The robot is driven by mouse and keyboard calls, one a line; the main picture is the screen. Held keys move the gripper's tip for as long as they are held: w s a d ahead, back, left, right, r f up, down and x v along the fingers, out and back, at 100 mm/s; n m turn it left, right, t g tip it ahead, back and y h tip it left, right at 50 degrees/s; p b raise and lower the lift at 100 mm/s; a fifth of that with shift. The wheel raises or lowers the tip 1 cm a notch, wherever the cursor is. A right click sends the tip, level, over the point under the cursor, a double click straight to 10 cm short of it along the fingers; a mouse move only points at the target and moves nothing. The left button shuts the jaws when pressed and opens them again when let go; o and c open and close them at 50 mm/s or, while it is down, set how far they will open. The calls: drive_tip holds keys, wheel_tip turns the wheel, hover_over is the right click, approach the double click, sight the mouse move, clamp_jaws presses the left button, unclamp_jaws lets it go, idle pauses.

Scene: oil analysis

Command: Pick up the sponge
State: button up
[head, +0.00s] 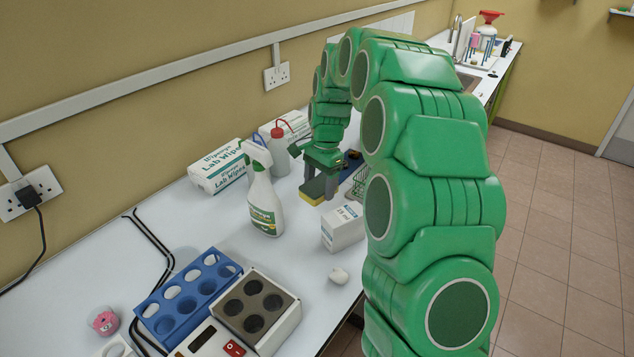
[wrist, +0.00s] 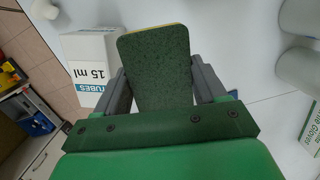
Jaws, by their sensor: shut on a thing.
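The sponge (head: 313,189), yellow with a dark green face, is at my gripper (head: 322,186) on the white bench, beyond the spray bottle. In the wrist view the sponge (wrist: 157,65) stands between the two grey fingers, its dark green face towards the camera and a thin yellow edge at the top. My gripper (wrist: 160,88) is shut on it. In the head view the sponge is low at the bench top; I cannot tell whether it touches the surface.
A white spray bottle (head: 264,196) and a white box (head: 343,228) stand close by. Lab wipes boxes (head: 217,168) and a red-capped bottle (head: 280,152) are behind. A blue rack (head: 190,296) and a block with round wells (head: 254,308) sit in front.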

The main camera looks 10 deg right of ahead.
drive_tip(key=s+r, duration=0.2)
drive_tip(key=s, duration=0.3)
drive_tip(key=shift+s+d+r, duration=0.15)
drive_tip(key=shift+s+r, duration=0.15)
drive_tip(key=shift+s, duration=0.1)
